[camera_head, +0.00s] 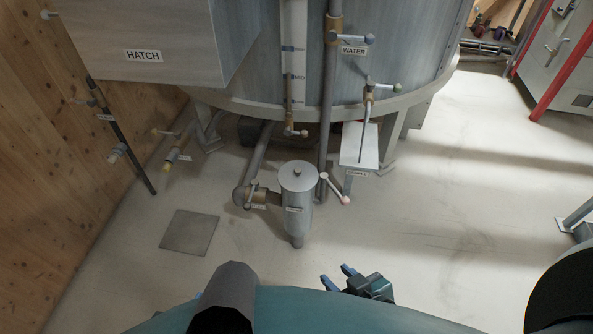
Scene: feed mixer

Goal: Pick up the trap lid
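The trap (298,212) is an upright grey metal cylinder standing low in front of the big tank. Its round trap lid (288,180) sits on top, with a small knob (297,173) in the middle. My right gripper (335,273) shows at the bottom centre, with two blue fingertips spread apart and nothing between them. It is apart from the trap, nearer to me and slightly right of it in the picture.
Pipes and a valve handle (337,190) with a pink knob stand close beside the trap. The tank (400,50) and the hatch box (140,35) rise behind. A square plate (189,232) lies on the floor at left. The floor at right is mostly clear.

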